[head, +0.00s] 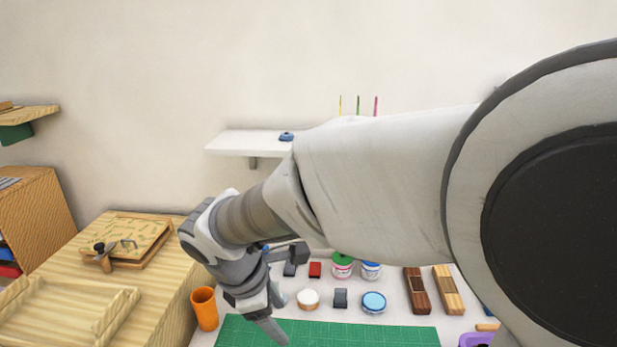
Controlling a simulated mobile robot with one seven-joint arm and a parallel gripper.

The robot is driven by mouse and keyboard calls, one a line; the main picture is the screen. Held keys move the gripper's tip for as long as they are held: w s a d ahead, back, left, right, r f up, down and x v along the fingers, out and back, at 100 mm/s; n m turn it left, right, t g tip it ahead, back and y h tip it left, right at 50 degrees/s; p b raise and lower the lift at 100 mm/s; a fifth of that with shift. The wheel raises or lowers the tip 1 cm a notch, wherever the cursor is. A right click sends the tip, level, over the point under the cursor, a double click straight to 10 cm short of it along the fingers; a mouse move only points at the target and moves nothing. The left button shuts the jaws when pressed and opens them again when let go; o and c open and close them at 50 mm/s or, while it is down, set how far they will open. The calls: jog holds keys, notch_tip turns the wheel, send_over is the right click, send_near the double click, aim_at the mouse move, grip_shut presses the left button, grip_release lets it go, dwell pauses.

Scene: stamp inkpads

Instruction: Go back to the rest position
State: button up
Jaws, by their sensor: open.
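My gripper (277,318) hangs at the lower middle of the head view, at the end of my arm, which crosses the picture from the right. One finger shows clearly, pointing down over the back left part of the green cutting mat (335,329). The other finger is mostly hidden. I see nothing held between the fingers. An orange cup (204,309) stands to the left of the gripper. A round white-topped container (308,299) and a blue round tin (374,302) stand to its right, behind the mat.
A dark block (340,298), a red block (315,270), paint jars (343,265) and two wooden holders (416,290) stand behind the mat. A wooden bench (150,280) is at left. A white wall shelf (240,143) holds a blue item (286,136). My arm hides the right side.

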jog(key=s+d+r+m+t+y, duration=0.1)
jog(key=s+d+r+m, duration=0.4)
jog(key=d+m, duration=0.4)
jog(key=s+d+r+m+t+y, duration=0.1)
jog(key=s+d+r+m, duration=0.3)
jog(key=d+m, duration=0.6)
jog(key=shift+s+d+r+m+t+y+p, duration=0.4)
jog(key=shift+s+y, duration=0.2)
jog(key=shift+s, duration=0.2)
